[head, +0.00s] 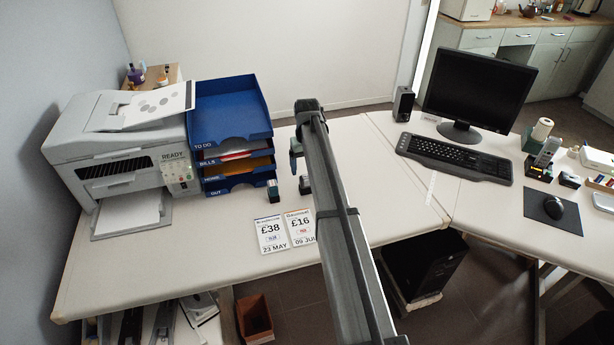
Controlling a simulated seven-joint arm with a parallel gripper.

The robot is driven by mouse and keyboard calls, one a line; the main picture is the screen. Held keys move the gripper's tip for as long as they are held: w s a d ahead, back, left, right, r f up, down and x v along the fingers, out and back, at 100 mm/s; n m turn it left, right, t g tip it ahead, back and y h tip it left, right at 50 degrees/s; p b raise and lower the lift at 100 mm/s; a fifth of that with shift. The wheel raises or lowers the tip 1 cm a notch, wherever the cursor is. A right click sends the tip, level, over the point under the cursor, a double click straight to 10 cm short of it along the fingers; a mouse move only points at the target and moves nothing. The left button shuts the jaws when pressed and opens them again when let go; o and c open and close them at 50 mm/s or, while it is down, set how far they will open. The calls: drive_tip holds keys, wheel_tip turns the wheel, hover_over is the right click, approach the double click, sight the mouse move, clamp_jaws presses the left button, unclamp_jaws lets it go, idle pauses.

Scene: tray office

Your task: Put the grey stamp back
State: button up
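My arm reaches from the bottom of the head view to above the desk (200,250), to the right of the blue letter trays (232,128). My gripper (297,160) hangs below the arm's far end, mostly hidden behind it. Its fingers cannot be made out, nor whether they hold anything. A small dark stamp-like object (305,185) shows just below it, partly covered by the arm. A second small dark stamp (272,190) with a pale face stands upright in front of the trays. I cannot tell which one is the grey stamp.
Two price sheets (271,235) lie near the desk's front edge, one partly behind my arm. A printer (125,155) stands at the left. A speaker (403,104), monitor (480,90) and keyboard (455,158) are at the right. The front left desk is clear.

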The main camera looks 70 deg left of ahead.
sight(307, 177)
drive_tip(key=shift+r, duration=1.8)
